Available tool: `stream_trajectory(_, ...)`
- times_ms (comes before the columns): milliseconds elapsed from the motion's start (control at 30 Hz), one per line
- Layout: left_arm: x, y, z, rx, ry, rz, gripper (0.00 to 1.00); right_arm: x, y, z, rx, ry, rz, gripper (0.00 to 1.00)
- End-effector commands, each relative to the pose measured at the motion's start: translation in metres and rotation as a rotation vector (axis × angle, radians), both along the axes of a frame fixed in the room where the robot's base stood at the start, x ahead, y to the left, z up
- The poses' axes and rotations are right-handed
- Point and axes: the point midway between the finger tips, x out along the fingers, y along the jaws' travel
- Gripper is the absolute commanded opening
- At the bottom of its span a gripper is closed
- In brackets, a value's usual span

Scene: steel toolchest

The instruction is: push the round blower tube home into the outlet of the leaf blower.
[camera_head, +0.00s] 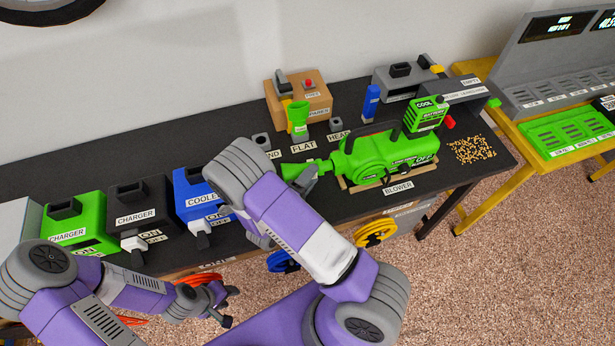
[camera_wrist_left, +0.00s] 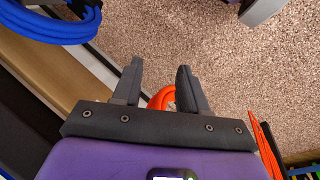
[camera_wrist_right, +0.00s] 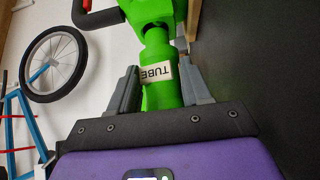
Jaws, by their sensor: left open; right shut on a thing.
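The green leaf blower (camera_head: 385,158) lies on a wooden cradle on the black bench, its outlet pointing left. The green round tube (camera_head: 291,170) is in front of the outlet and roughly in line with it. In the right wrist view the tube (camera_wrist_right: 160,96), labelled TUBE, sits between my right fingers and meets the blower's neck (camera_wrist_right: 157,36); how deep it is seated I cannot tell. My right gripper (camera_wrist_right: 160,74) is shut on the tube. My left gripper (camera_wrist_left: 158,80) is open and empty, low before the bench; it also shows in the head view (camera_head: 226,308).
A cardboard box (camera_head: 315,101) with a green nozzle (camera_head: 298,116) stands behind the tube. Coiled hoses (camera_head: 375,232) hang at the bench front.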

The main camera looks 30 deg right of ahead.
Motion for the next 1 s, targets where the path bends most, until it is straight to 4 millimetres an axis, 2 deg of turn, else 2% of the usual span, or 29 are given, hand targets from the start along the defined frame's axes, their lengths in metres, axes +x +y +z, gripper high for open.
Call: stream_trajectory(1000, 0.0, 0.0, 0.006, 0.0, 0.0, 0.0, 0.43, -0.006, -0.025, 0.001, -0.001, 0.0, 0.0, 0.0)
